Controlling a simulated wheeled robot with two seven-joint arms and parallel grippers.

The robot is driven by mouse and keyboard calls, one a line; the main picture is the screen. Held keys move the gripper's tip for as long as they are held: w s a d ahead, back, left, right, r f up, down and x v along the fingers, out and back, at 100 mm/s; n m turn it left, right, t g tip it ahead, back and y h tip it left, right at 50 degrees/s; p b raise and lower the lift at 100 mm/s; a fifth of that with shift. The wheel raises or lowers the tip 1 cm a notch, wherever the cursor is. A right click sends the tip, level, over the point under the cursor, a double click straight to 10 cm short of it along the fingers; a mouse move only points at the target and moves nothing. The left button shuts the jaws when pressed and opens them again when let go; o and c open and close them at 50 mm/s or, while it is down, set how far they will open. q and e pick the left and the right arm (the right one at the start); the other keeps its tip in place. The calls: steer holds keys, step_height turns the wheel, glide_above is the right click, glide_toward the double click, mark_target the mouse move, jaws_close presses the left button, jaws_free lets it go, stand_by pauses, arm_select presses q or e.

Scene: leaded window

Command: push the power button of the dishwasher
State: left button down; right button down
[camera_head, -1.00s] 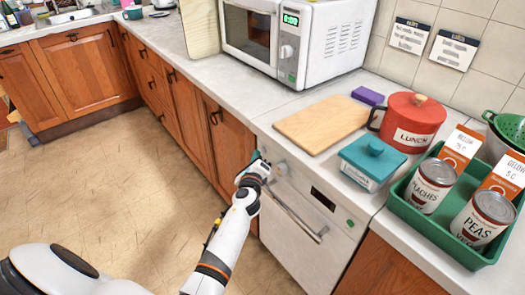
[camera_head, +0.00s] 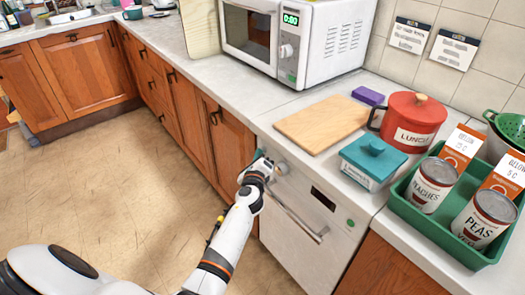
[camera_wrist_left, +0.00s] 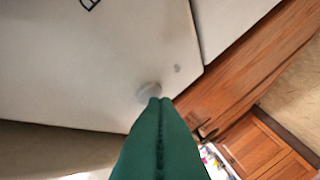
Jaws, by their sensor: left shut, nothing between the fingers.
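The white dishwasher (camera_head: 290,235) stands under the counter, with a round knob (camera_head: 281,169), a dark display (camera_head: 323,199) and a small green button (camera_head: 350,223) along its top panel. My left gripper (camera_head: 265,163) is at the left end of this panel, close beside the knob. In the left wrist view its green fingers (camera_wrist_left: 160,101) are shut and empty, with their tips at a round pale grey piece (camera_wrist_left: 149,90) on a white surface. A small grey dot (camera_wrist_left: 177,68) lies beyond it. Which control is the power button, and whether the tips touch, I cannot tell. My right gripper is not in view.
The dishwasher's bar handle (camera_head: 298,214) sticks out below the panel. On the counter above are a wooden board (camera_head: 320,122), a teal box (camera_head: 373,161), a red lunch pot (camera_head: 411,122) and a green tray (camera_head: 450,250). The floor at left is clear.

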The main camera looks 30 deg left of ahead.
arm_select(q)
steer(key=shift+w, duration=0.1)
stand_by(0.3)
steer(key=shift+s+a, duration=0.2)
steer(key=shift+s, duration=0.4)
steer(key=s+a+p, duration=0.1)
steer(key=s+a, duration=0.1)
steer(key=s, duration=0.3)
steer(key=shift+s+a+p, duration=0.15)
steer(key=shift+s+p, duration=0.15)
steer(key=shift+p, duration=0.1)
